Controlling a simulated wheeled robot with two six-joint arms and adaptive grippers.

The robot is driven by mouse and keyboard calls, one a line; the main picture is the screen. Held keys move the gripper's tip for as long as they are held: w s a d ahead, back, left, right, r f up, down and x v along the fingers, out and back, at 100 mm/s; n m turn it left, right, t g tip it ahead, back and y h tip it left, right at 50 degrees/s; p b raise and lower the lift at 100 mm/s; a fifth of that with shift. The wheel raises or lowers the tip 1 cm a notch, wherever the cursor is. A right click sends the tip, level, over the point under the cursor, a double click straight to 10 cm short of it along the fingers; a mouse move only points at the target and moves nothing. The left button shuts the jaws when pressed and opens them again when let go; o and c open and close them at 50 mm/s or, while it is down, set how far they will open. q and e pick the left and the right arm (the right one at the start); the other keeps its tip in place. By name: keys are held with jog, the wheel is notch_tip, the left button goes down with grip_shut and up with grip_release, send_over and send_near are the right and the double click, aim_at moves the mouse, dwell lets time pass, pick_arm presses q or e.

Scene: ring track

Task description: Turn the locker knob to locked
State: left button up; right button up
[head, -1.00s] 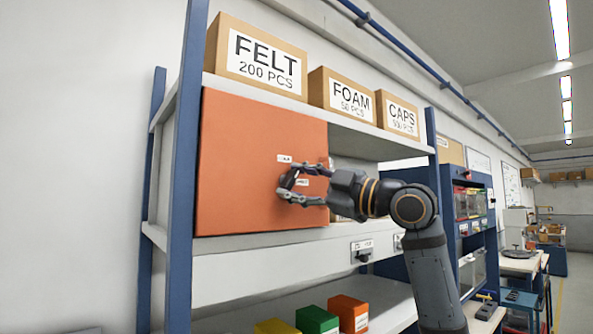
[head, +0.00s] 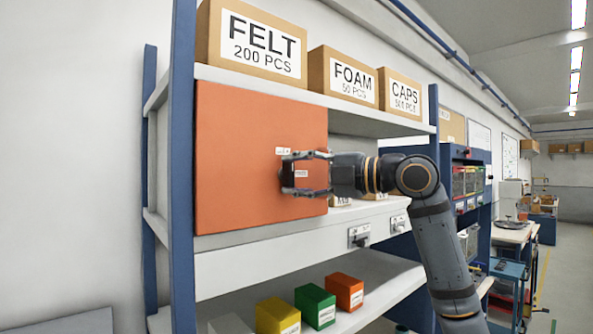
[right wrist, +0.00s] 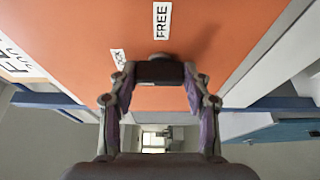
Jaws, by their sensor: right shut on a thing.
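The orange locker door (head: 245,130) is closed on the shelf. Its dark knob (right wrist: 160,72) sits between the fingers of my right gripper (head: 287,173), which is shut on it. In the right wrist view the gripper (right wrist: 160,85) has one finger at each end of the knob's dark bar. The LOCK label (head: 283,151) is above the knob and the FREE label (head: 301,173) is to its right. FREE also shows in the right wrist view (right wrist: 162,20). Fingers partly hide the knob in the head view, so I cannot tell its exact pointing. My left gripper is out of view.
A FELT box (head: 255,50), a FOAM box (head: 343,75) and a CAPS box (head: 402,92) stand on the top shelf. Below are two dark switches on the shelf edge (head: 280,250), with yellow, green and orange bins lower down. A blue post (head: 182,180) stands left of the door.

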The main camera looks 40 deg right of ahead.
dwell(0.4)
jog(key=o, duration=1.2)
jog(key=shift+c, duration=0.2)
